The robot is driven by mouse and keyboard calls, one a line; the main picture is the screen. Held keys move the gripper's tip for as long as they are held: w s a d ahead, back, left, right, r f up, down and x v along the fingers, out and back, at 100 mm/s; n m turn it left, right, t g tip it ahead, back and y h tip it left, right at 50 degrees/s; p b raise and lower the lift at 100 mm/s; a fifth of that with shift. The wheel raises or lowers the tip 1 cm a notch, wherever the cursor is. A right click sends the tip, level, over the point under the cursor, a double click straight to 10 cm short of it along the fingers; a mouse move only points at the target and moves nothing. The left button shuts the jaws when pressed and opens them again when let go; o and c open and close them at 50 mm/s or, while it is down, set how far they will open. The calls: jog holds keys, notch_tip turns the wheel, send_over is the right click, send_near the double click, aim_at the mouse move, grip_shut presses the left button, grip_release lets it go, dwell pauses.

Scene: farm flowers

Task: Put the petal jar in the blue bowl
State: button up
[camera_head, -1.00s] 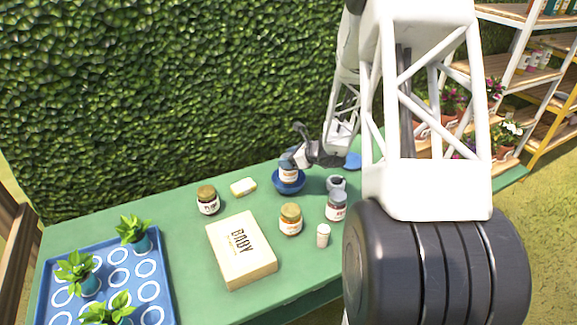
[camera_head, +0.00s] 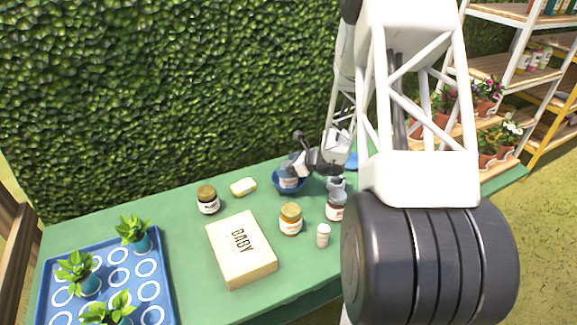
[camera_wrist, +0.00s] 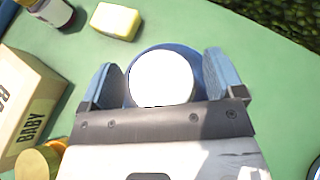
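The petal jar, with a pale label (camera_head: 288,183) and a round white top (camera_wrist: 162,78), sits in the blue bowl (camera_head: 305,183). The bowl's blue rim (camera_wrist: 150,50) shows behind the jar top in the wrist view. My gripper (camera_head: 291,167) is over the bowl and hides the jar's upper part in the head view. In the wrist view its two blue-padded fingers (camera_wrist: 164,80) stand on either side of the jar top, with a narrow gap at each side. The gripper is open around the jar. The jar's base is hidden.
A cream box (camera_head: 240,250) and a blue plant tray (camera_head: 160,300) lie left. A hedge rises behind.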

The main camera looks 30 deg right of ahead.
jog(key=shift+r, duration=0.15)
jog(key=v, duration=1.2)
dwell(0.3)
dwell(0.5)
jog(key=s+a+r+n+g, duration=0.3)
jog(key=s+a+r+n, duration=0.35)
jog(key=a, duration=0.35)
jog(key=s+a+r+n+g, duration=0.3)
jog(key=s+a+r+n, duration=0.3)
jog(key=a, duration=0.4)
jog(key=s+a+r+n+h, duration=0.2)
jog(key=s+r+n, duration=0.1)
jog(key=s+n, duration=0.2)
jog(key=s+a+r+n+h, duration=0.2)
jog(key=s+n, duration=0.3)
jog(key=s, duration=0.3)
jog(key=s+a+r+n+g+h, duration=0.1)
jog(key=s+a+r+n+h, duration=0.1)
jog(key=s+r+n, duration=0.3)
jog(key=s+h, duration=0.1)
jog(key=s, duration=0.1)
jog(key=shift+s+a+n+h, duration=0.25)
jog(key=shift+s+n+h, duration=0.1)
jog(key=shift+s+h, duration=0.05)
